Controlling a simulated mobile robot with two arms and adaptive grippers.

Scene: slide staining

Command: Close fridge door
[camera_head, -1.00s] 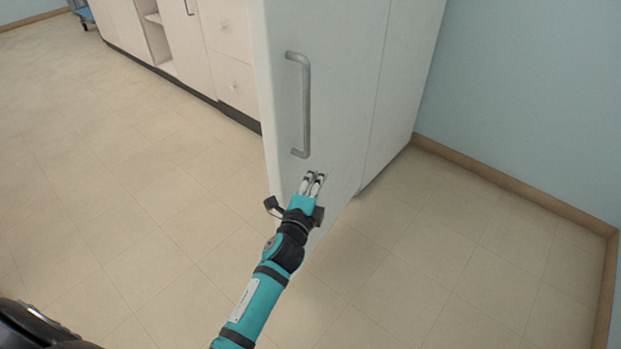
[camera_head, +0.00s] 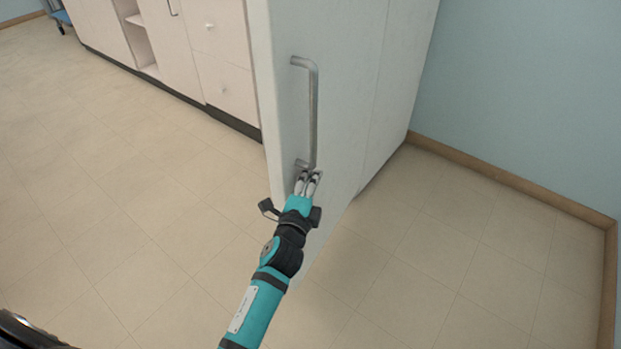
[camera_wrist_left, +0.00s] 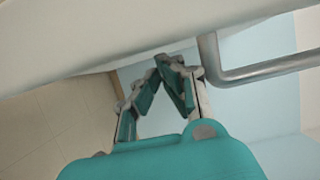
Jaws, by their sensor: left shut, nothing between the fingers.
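The white fridge door (camera_head: 340,110) stands open in the head view, its outer face toward me and its free edge at the left. Its grey vertical handle (camera_head: 313,110) is near that edge. My left gripper (camera_head: 310,175) is shut and empty, with its fingertips at the door's face just under the handle's lower end. I cannot tell whether they touch. In the left wrist view, the closed fingertips (camera_wrist_left: 175,65) are near the white door (camera_wrist_left: 130,30), with the handle (camera_wrist_left: 265,70) to their right. My right gripper is not in view.
The fridge's side (camera_head: 400,90) stands behind the door, near a blue wall (camera_head: 530,90) with a brown skirting board (camera_head: 510,180). White cabinets (camera_head: 190,50) line the back left. The tiled floor (camera_head: 130,200) is clear at left and right.

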